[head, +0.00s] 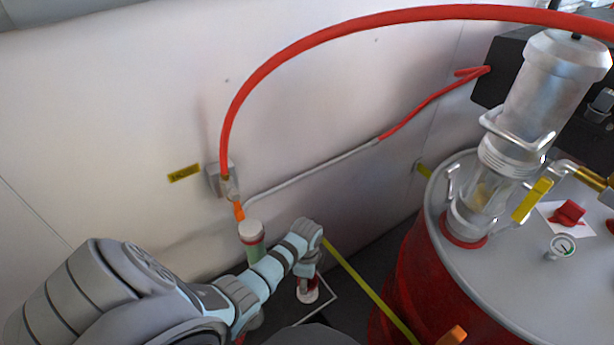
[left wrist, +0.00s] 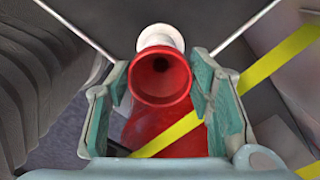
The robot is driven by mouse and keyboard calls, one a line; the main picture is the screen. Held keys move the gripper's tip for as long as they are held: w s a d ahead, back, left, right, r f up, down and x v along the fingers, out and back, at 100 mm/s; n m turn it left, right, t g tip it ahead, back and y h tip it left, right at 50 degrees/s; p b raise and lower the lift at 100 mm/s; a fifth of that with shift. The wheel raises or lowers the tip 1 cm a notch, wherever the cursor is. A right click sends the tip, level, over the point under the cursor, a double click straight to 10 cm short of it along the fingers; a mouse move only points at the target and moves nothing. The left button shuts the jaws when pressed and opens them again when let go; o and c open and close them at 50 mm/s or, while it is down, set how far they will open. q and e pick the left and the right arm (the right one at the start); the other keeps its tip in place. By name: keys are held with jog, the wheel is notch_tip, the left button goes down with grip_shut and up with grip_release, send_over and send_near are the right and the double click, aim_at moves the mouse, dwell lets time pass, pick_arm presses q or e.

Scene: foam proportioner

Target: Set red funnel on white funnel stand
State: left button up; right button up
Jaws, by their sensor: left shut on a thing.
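The red funnel (left wrist: 161,78) is between the two teal finger pads of my left gripper (left wrist: 160,90), its round mouth facing the wrist camera. My left gripper is shut on it. More red shows below the mouth in the left wrist view; I cannot tell whether it is the same piece. A white rounded part (left wrist: 160,38), seemingly the white funnel stand, shows just beyond the funnel. In the head view my left gripper (head: 306,272) points down, with red and a white ring (head: 307,297) beneath it. Contact between funnel and stand cannot be told. My right gripper is not in view.
A large red drum (head: 415,275) with a grey lid, clear cylinder and yellow handles stands at right. A yellow strip (head: 360,285) runs between it and my gripper. A green-and-white capped post (head: 251,240) stands close behind my left arm. A red hose (head: 400,14) arches overhead.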

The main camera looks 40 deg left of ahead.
pick_arm(q)
jog(key=shift+r, duration=0.1)
jog(key=shift+s, duration=0.1)
jog(key=shift+f+b, duration=0.6)
jog(key=shift+f, duration=0.5)
jog(key=o, duration=0.8)
notch_tip(320, 180, up, 11)
jog(key=p, duration=1.1)
jog(key=shift+r, duration=0.1)
